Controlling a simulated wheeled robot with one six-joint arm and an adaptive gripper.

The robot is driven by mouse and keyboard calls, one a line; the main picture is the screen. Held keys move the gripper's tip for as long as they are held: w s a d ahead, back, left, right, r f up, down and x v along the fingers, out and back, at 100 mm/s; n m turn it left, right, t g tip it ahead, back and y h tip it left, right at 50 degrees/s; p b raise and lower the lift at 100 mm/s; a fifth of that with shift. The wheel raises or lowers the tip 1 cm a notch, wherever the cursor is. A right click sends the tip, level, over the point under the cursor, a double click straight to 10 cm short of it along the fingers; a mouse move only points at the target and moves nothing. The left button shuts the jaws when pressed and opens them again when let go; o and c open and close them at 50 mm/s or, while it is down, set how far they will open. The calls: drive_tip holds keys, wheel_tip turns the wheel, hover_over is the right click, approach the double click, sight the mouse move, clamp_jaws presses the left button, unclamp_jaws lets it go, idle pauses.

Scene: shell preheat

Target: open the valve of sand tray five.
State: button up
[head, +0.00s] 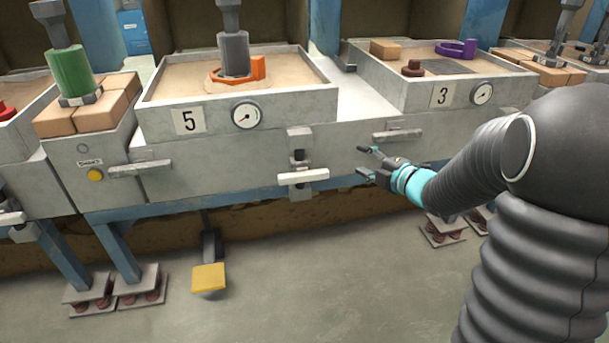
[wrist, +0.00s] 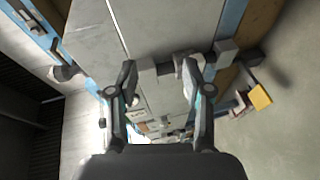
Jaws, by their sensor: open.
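Sand tray five (head: 160,125) is a grey box of sand with a "5" plate (head: 190,120) and a round gauge (head: 247,115) on its front. Below its right part, a bracket carries a pale bar handle (head: 303,177), which lies level. My gripper (head: 363,163) is open and empty, to the right of this handle and apart from it in the head view. In the wrist view, my open fingers (wrist: 160,70) frame part of the bracket fitting (wrist: 148,73); the right finger hides some of it. Another level handle (head: 140,168) is on the cabinet front at left.
Tray three (head: 410,93) stands to the right, with a level handle (head: 397,134) below it, near my gripper. A yellow pedal (head: 208,278) juts out low over the floor; it also shows in the wrist view (wrist: 260,97). The floor in front is clear.

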sight(309, 178)
drive_tip(key=s+a+f+n+g+y+b, duration=0.2)
drive_tip(key=s+a+f+n+g+y, duration=0.15)
drive_tip(key=f+n+y, duration=0.35)
drive_tip(key=shift+m+g, duration=0.3)
drive_tip(key=shift+g, duration=0.05)
drive_tip(key=x, duration=0.9)
drive_tip(key=f+x, duration=0.1)
drive_tip(key=x, duration=0.3)
drive_tip(key=shift+w+a, duration=0.2)
drive_tip(key=shift+a, duration=0.15)
clamp_jaws()
